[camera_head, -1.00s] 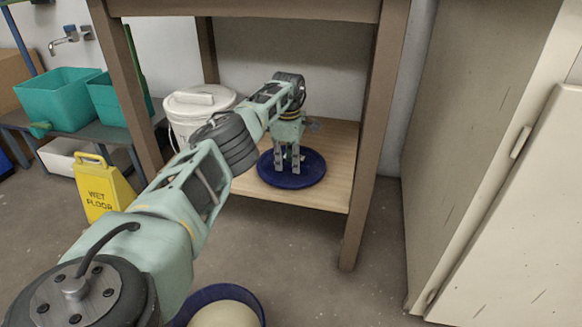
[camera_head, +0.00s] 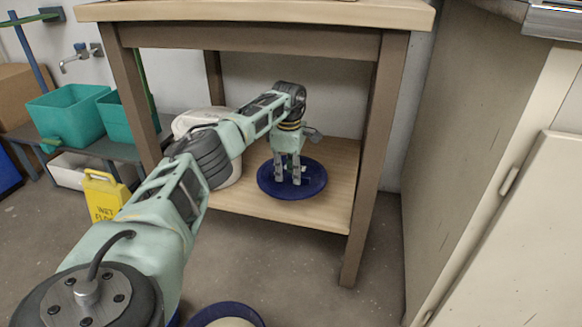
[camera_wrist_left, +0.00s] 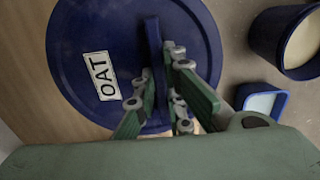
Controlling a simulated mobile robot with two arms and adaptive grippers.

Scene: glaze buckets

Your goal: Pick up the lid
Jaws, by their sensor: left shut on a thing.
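The lid is a round dark blue disc (camera_head: 316,182), inside the bay of the wooden table, over its lower shelf (camera_head: 240,203). It appears slightly above the shelf. In the left wrist view the lid (camera_wrist_left: 85,38) carries a white label reading OAT and a raised blue bar handle (camera_wrist_left: 153,45). My left gripper (camera_head: 288,183) reaches down over the lid's middle. In the left wrist view its fingers (camera_wrist_left: 157,70) stand on both sides of the handle and are shut on it. My right gripper is not in view.
A white lidded bucket (camera_head: 203,122) stands on the shelf, partly behind my arm. The table's right front leg (camera_head: 368,190) and top (camera_head: 270,14) frame the bay. A blue bucket (camera_head: 225,312) with cream contents is on the floor. A cabinet (camera_head: 470,160) stands right.

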